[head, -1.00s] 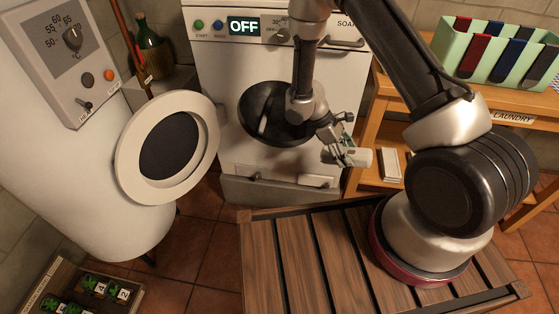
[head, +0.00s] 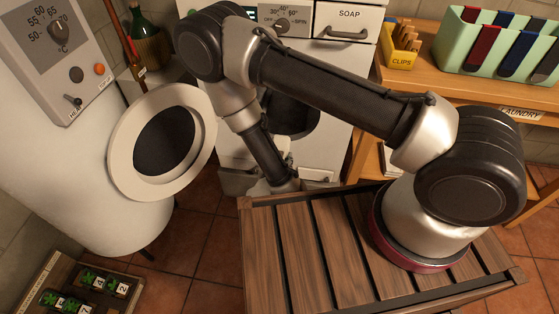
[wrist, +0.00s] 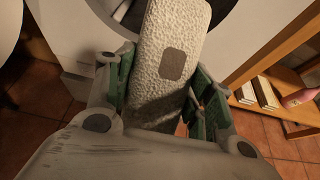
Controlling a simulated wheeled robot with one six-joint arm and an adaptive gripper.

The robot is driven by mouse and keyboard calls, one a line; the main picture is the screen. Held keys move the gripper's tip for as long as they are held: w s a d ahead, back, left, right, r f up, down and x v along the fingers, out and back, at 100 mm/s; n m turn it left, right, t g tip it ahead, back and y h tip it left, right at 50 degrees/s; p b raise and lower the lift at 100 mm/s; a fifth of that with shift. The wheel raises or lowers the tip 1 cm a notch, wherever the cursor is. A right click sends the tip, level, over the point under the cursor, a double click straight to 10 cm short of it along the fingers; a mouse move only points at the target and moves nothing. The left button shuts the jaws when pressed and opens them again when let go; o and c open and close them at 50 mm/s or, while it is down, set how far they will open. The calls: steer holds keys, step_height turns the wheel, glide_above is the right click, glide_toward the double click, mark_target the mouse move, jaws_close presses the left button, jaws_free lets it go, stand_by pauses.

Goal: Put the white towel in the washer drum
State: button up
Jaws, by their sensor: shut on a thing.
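The white towel (wrist: 155,85) is a rough-textured pale roll with a grey square patch, in the wrist view. My gripper (wrist: 165,95) is shut on it, with green finger pads on both sides. The far end of the towel reaches toward the dark drum opening (wrist: 128,12) at the top and overlaps its rim in the picture; I cannot tell whether it is inside. In the head view the washer (head: 335,65) stands at the back and its dark drum opening (head: 295,118) is partly covered by my arm. The gripper and towel are mostly hidden there.
The round white door (head: 120,150) stands open on the left. A slatted wooden platform (head: 290,250) lies in front. A laundry table (head: 480,92) on the right holds a yellow clips box (head: 400,58) and a green divided bin (head: 450,50). The soap drawer (head: 348,22) is shut.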

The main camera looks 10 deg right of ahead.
steer(key=w+d+f, duration=0.2)
steer(key=w+d, duration=0.1)
steer(key=w, duration=0.8)
steer(key=w+d+f, duration=0.2)
steer(key=w+d, duration=0.2)
steer(key=w, duration=0.8)
steer(key=w+d+f, duration=0.2)
steer(key=w+d, duration=0.2)
steer(key=w, duration=0.8)
steer(key=shift+w+d+f, duration=0.15)
steer(key=shift+d+f, duration=0.05)
steer(key=shift+d, duration=0.05)
steer(key=o, duration=1.2)
steer(key=v, duration=1.2)
